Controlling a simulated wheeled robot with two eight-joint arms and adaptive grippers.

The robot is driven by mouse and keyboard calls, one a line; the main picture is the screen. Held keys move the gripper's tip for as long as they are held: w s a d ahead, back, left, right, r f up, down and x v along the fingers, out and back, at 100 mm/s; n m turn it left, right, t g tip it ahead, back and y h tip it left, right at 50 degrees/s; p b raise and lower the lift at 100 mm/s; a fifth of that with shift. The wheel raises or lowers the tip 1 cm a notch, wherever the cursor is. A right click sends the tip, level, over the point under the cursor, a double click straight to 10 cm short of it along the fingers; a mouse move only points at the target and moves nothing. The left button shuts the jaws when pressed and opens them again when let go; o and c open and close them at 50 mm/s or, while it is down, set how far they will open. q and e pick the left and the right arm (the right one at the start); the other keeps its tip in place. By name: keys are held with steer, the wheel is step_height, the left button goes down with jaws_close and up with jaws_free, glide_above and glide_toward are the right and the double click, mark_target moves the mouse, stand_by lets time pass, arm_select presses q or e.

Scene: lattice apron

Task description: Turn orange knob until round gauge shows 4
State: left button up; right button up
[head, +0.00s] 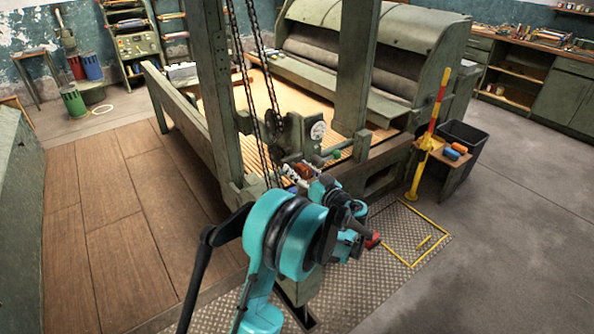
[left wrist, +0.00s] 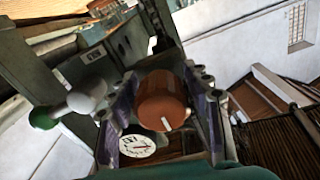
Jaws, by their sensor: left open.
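The orange knob (left wrist: 163,100) is between the two fingers of my open left gripper (left wrist: 163,112) in the left wrist view. A white mark shows on the knob's face, toward the bottom of the picture. I cannot tell whether the fingers touch it. The round gauge (left wrist: 137,145) has a white face and dark pointer, partly hidden by a finger; its numbers are too small to read. My right gripper is out of view.
A white lever with a green ball end (left wrist: 42,117) is left of the knob. Chains (head: 262,95) hang beside the green post (head: 212,90). A yellow and red post (head: 430,135) and small bench (head: 447,165) stand right. Grey floor at right is clear.

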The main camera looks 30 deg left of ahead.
arm_select(q)
steer(key=shift+w+a, duration=0.15)
steer(key=shift+a, duration=0.2)
steer(key=c, duration=1)
steer(key=shift+m, duration=0.3)
